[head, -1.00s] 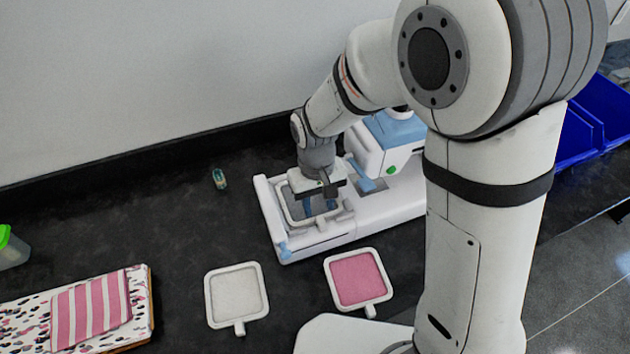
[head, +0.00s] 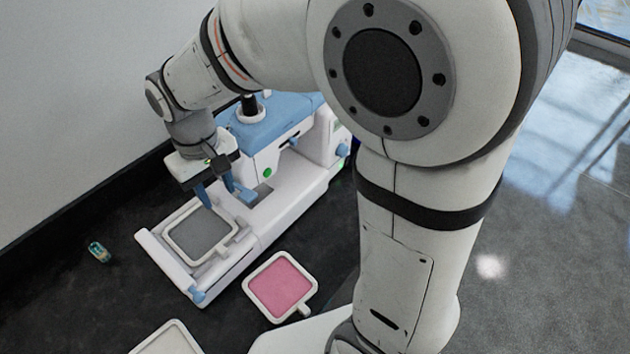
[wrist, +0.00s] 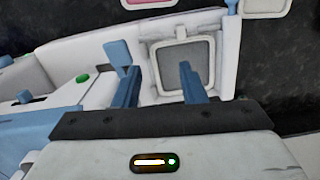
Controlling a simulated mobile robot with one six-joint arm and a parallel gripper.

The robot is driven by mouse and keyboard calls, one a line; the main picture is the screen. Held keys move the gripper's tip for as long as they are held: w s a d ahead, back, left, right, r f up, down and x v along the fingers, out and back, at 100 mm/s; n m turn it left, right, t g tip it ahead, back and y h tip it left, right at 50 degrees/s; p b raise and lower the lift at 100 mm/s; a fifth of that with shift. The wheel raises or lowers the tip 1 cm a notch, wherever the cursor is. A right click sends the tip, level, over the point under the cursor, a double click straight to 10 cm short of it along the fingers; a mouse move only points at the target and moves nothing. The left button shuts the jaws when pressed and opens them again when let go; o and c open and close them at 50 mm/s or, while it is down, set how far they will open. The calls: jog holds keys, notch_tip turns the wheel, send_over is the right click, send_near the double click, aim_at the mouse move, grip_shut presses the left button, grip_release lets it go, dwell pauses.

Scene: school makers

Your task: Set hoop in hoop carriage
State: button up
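A grey hoop with a pale square frame (head: 168,233) lies flat in the carriage (head: 160,262) at the left end of the white and blue embroidery machine (head: 285,205). It also shows in the wrist view (wrist: 158,80). My gripper (head: 218,193) is above the hoop's far side, its blue fingers apart with nothing between them. In the wrist view the two fingers (wrist: 152,65) are spread, one overlapping the hoop in the picture. Whether the hoop is fully seated I cannot tell.
A pink hoop (head: 280,287) lies on the black table in front of the machine. A white hoop (head: 170,342) is cut off at the bottom edge. A small teal spool (head: 98,251) lies left of the machine. The wall runs behind.

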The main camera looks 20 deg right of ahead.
jog(key=s+d+r+m+t, duration=0.2)
jog(key=s+d, duration=0.2)
jog(key=d, duration=0.5)
jog(key=s+d+r+m+t, duration=0.1)
jog(key=s+d+r+m, duration=0.1)
jog(key=s+d, duration=0.3)
jog(key=d+m, duration=0.1)
jog(key=d, duration=0.3)
jog(key=shift+d+t, duration=0.4)
